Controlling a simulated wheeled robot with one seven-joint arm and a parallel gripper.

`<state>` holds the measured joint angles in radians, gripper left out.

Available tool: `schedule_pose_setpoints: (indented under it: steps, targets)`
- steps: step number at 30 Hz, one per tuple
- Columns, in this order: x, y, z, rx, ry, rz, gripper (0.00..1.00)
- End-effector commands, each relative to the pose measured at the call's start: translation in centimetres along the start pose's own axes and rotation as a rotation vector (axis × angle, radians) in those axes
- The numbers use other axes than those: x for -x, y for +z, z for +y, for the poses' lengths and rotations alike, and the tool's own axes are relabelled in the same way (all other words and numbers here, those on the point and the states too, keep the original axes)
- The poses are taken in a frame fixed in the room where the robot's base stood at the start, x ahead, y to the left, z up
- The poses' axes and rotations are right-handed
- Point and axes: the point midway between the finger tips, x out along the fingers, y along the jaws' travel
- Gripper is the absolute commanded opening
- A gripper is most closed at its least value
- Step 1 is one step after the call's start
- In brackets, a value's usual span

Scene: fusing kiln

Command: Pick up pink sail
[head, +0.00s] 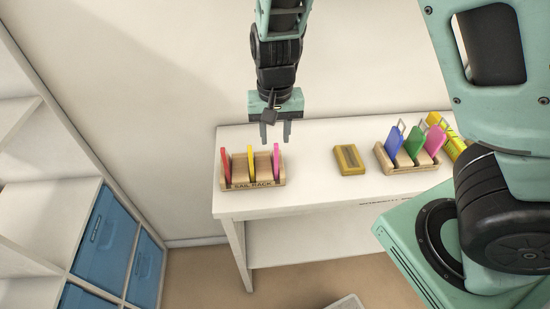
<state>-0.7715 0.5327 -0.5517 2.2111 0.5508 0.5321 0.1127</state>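A wooden rack (252,185), lettered on its front with what reads as "SAIL RACK", stands at the left end of the white table. It holds upright a red sail (226,166), a yellow sail (251,164) and a pink sail (276,163), the pink one at the right end. My gripper (275,138) points down above the right part of this rack, near the top of the pink sail. Its two fingers are apart with nothing seen between them. I cannot tell how far above the sail they are.
A second wooden rack (412,168) to the right holds blue (396,138), green (415,141) and pink (435,140) pieces with pale loops on top. A yellow block (349,160) lies between the racks. The white table (310,190) is bare around it. Blue drawers (105,238) stand at left.

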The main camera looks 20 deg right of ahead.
Motion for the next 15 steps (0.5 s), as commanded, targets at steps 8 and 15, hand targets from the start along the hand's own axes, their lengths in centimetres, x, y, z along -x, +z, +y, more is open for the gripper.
schedule_pose_setpoints:
  steps: [8, 15]
  targets:
    - [-2.5, 0.3, 0.1, -0.002, 0.004, -0.004, 0.35]
    - [-5.5, 0.3, 0.1, -0.001, 0.001, -0.002, 0.35]
